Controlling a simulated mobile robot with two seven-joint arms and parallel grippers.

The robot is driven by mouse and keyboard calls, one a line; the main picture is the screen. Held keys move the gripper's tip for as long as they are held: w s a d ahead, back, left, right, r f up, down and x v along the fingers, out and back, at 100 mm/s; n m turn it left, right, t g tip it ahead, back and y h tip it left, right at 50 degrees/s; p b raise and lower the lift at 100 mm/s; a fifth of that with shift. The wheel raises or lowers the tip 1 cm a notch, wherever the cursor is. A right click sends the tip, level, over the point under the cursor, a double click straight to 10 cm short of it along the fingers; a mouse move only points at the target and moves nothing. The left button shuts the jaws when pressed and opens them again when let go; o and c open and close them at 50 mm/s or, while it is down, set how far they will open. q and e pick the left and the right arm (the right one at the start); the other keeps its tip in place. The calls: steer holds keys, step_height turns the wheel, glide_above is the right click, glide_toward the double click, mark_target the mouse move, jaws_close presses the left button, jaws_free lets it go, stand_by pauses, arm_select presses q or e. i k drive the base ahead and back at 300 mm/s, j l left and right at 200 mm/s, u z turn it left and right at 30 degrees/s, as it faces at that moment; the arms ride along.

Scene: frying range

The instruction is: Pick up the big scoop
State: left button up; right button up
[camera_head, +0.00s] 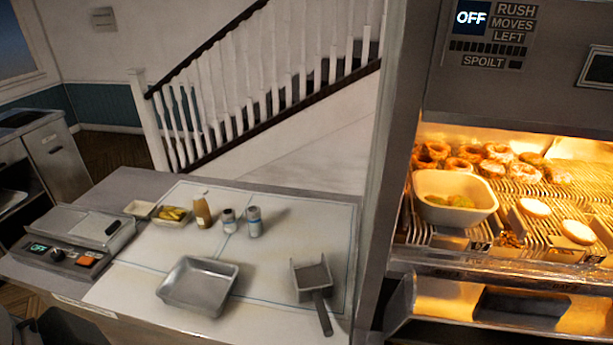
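A metal scoop (311,278) with a square pan and a dark handle lies on the white, blue-lined counter top (255,290), near its right front corner. Its handle points toward the front edge, slightly right. It is the only scoop I can make out, and nothing covers it. Neither of my grippers is in view.
A shallow metal tray (199,286) lies left of the scoop. Two small shakers (253,222), a bottle (202,211) and small food trays stand behind. A grey device (72,238) is at left. A lit food cabinet (500,265) rises at right. Counter around the scoop is clear.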

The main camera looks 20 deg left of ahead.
mark_target(315, 282)
steer(key=u, duration=0.65)
steer(key=z, duration=1.15)
steer(key=u, duration=1.2)
